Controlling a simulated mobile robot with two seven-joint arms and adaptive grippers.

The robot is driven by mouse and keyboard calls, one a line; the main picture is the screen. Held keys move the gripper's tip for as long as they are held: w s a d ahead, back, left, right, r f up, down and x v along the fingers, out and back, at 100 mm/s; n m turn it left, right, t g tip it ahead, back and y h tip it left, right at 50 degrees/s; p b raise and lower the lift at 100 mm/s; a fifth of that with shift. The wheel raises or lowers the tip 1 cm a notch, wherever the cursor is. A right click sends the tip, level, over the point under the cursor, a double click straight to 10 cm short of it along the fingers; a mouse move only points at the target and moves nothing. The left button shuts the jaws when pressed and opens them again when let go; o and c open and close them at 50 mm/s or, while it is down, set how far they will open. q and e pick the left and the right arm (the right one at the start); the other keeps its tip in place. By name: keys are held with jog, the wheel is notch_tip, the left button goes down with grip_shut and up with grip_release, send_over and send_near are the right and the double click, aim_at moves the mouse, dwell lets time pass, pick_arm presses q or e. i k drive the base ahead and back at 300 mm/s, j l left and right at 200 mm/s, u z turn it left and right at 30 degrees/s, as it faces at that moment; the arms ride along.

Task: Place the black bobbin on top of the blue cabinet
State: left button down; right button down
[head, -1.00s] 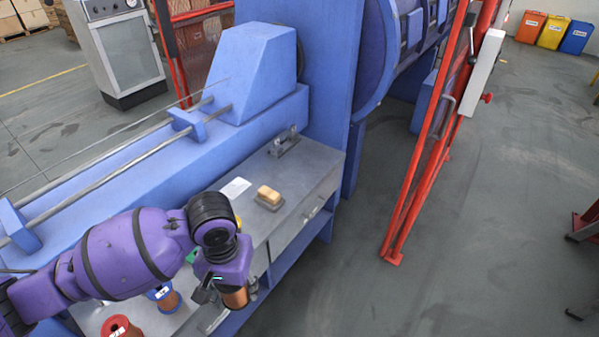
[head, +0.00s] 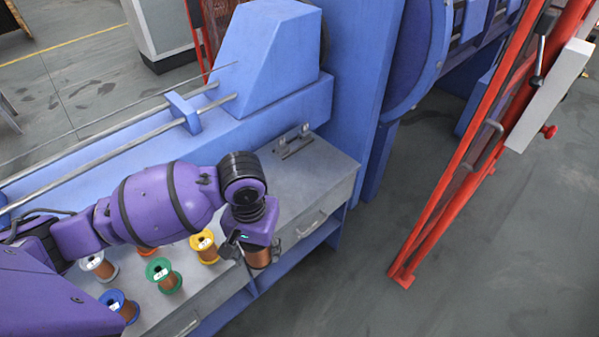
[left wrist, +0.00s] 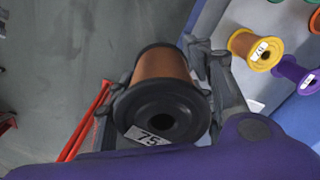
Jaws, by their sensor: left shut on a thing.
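The black bobbin (head: 258,256), with black flanges and copper wire, hangs in my left gripper (head: 254,250), seen in front of the bench's front edge. In the left wrist view the bobbin (left wrist: 162,78) shows its black end with a label reading 75, and the fingers of my left gripper (left wrist: 165,72) close around its sides. The bench-like blue cabinet (head: 342,232) has a grey top (head: 320,172) and drawers. I cannot tell how high the bobbin is above that top. My right gripper is not in view.
White (head: 100,266), green (head: 164,276), yellow (head: 205,247) and blue (head: 119,305) bobbins stand on the bench's left part. A metal bracket (head: 294,141) sits at the back of its top. The blue machine (head: 265,55) rises behind. A red guard frame (head: 450,175) stands at right.

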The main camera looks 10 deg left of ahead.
aim_at(308, 174)
jog(key=i+l, duration=0.1)
jog(key=i, duration=0.4)
jog(key=i+l+u, duration=0.1)
jog(key=i, duration=0.4)
